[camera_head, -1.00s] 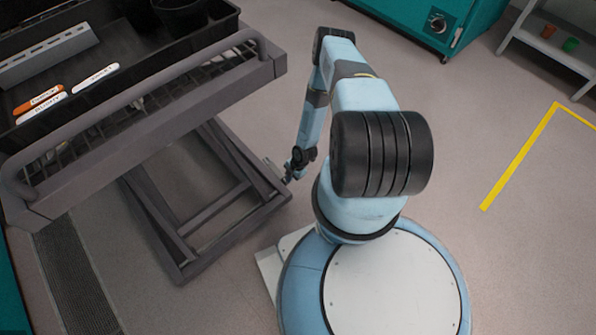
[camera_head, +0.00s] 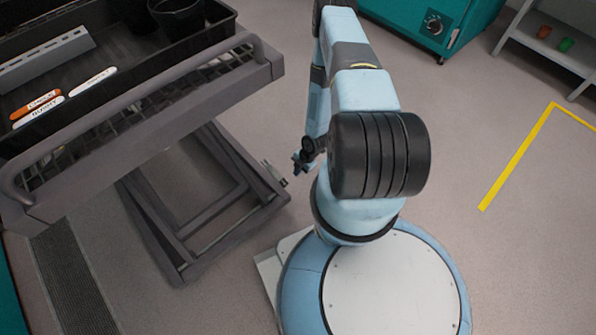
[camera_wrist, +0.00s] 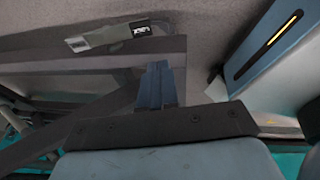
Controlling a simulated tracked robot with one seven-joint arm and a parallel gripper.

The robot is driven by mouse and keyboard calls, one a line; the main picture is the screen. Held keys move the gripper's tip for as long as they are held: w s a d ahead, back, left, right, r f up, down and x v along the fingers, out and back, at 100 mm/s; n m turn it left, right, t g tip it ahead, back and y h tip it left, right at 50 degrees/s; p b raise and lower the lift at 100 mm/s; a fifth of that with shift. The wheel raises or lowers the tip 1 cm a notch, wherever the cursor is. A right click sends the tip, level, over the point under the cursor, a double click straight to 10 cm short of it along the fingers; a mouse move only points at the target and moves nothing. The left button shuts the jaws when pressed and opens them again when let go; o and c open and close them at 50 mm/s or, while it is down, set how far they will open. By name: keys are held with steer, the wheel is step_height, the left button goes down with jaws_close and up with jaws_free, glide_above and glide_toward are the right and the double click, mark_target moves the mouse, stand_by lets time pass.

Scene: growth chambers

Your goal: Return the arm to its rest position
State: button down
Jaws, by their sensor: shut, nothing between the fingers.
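My arm is light blue with dark joints. In the head view it rises from my round base and folds down to the left of the big black joint. My gripper (camera_head: 297,164) hangs low near the lower right corner of the grey cart (camera_head: 228,87). In the wrist view my gripper's blue fingers (camera_wrist: 157,82) are together, with nothing between them. I cannot tell the exact gap between the fingers and the cart frame. Much of the forearm is hidden behind the upper arm.
The cart carries a black tray (camera_head: 122,88) with an orange marker (camera_head: 36,104), white markers and dark pots. A teal cabinet (camera_head: 478,22) and a shelf (camera_head: 560,45) with small pots stand at the back right. Floor with a yellow line (camera_head: 515,160) is open to the right.

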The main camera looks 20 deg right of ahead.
steer(key=shift+w, duration=0.1)
stand_by(0.3)
